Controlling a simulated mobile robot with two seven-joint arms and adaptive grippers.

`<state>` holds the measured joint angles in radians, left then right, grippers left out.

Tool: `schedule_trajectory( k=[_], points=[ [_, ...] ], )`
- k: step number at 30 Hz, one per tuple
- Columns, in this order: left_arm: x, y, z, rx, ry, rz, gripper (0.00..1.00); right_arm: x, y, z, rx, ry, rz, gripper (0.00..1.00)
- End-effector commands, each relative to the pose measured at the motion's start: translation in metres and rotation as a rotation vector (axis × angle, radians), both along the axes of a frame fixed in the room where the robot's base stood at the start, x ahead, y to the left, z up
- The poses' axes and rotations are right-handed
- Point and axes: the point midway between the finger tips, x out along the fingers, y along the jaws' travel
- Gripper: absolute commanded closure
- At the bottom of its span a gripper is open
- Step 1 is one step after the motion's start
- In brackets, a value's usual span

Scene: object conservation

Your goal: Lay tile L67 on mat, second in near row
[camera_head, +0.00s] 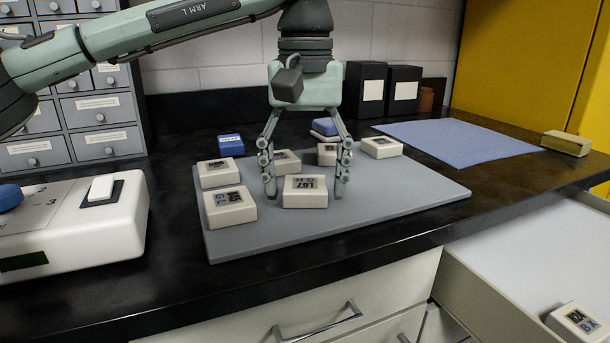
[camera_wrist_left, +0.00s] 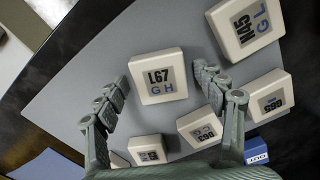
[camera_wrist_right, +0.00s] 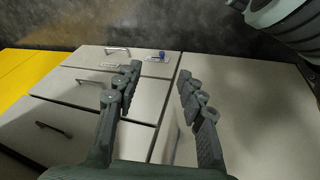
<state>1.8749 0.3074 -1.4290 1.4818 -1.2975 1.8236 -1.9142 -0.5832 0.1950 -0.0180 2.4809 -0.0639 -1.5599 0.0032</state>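The white tile L67 (camera_head: 305,191) lies on the grey mat (camera_head: 400,205), second from the left in the near row, right of tile N45 (camera_head: 229,207). In the left wrist view L67 (camera_wrist_left: 158,92) shows its label, with "GH" below. My left gripper (camera_head: 306,193) points down with one finger on each side of L67. It is open, with a small gap between tile and finger on both sides. My right gripper (camera_wrist_right: 159,72) is open and empty, away from the mat, over cabinet fronts in the right wrist view; the head view does not show it.
Several white tiles form the far row, including the far-left tile (camera_head: 218,172) and far-right tile (camera_head: 381,147). A blue sheet (camera_head: 460,138) lies right of the mat. A white device (camera_head: 110,235) stands left. An open drawer (camera_head: 530,260) at right holds another tile (camera_head: 577,324).

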Motion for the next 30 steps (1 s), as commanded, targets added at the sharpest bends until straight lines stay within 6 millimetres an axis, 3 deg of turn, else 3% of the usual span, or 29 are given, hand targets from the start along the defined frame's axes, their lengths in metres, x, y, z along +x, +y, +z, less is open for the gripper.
schedule_trajectory(
  k=[11,17,24,30],
  points=[
    [0.000,0.000,0.006,0.000,-0.002,0.000,0.28,-0.005,-0.002,0.000,-0.004,0.020,-0.006,0.60],
    [0.000,-0.001,0.042,-0.002,-0.003,0.001,0.28,-0.006,-0.006,-0.001,-0.008,0.030,-0.014,0.60],
    [0.000,-0.001,0.093,0.000,-0.002,0.001,0.28,0.004,-0.004,-0.023,0.005,0.040,-0.009,0.60],
    [0.000,0.000,0.118,0.000,-0.001,0.001,0.28,0.007,-0.004,-0.034,0.009,0.046,-0.006,0.60]
  ],
)
